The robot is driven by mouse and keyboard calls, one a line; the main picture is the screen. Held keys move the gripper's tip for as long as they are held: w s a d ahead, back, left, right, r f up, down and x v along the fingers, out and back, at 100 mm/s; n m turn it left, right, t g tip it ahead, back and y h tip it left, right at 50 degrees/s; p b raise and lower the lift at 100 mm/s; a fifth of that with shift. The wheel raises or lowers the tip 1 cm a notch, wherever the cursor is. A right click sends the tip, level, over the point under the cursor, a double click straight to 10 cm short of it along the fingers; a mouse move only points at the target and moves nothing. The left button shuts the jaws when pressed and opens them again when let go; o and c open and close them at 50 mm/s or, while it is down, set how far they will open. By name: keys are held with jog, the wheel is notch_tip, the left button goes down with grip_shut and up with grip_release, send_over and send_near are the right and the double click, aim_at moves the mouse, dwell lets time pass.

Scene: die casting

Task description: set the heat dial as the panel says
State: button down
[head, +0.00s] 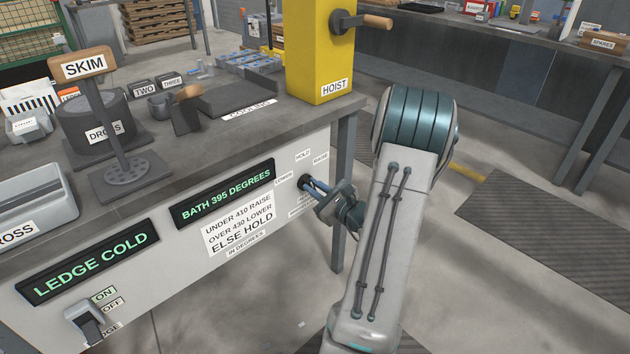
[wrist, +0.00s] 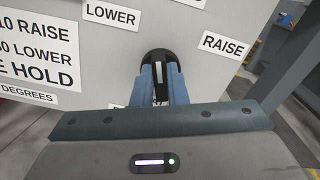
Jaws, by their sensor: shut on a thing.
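The heat dial (head: 304,182) is a small black knob on the front panel. Around it are the labels LOWER (wrist: 110,15), HOLD (head: 302,155) and RAISE (wrist: 225,46). My gripper (head: 312,185) is shut on the dial, with its blue fingers on either side of the knob (wrist: 156,58) in the wrist view. The fingers hide part of the knob, and I cannot tell which label it points to. The bath display (head: 226,193) reads BATH 395 DEGREES. The rule card (head: 240,224) reads UNDER 410 RAISE, OVER 430 LOWER, ELSE HOLD, IN DEGREES.
A LEDGE COLD display (head: 88,262) and an ON/OFF switch (head: 90,324) are lower left on the panel. The bench top carries a SKIM tool (head: 97,110), a DROSS pot and a yellow HOIST post (head: 320,50). Open floor lies right of the bench.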

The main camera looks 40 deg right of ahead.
jog(key=m+p, duration=0.3)
jog(key=shift+d+r+m+p, duration=0.1)
jog(key=shift+r+m+p, duration=0.15)
jog(key=shift+m+p, duration=0.15)
jog(key=shift+d+f+m+p, duration=0.1)
jog(key=shift+f+m+p, duration=0.05)
jog(key=shift+m+p, duration=2.1)
jog(key=shift+d+f+m+p, duration=0.1)
jog(key=shift+f+m+p, duration=0.05)
jog(key=shift+m+p, duration=2.1)
jog(key=shift+f, duration=0.1)
jog(key=c, duration=1.4)
grip_release()
jog(key=shift+c, duration=0.2)
jog(key=shift+s, duration=0.15)
jog(key=s+d+p, duration=0.1)
jog(key=s, duration=1.2)
jog(key=shift+s, duration=0.3)
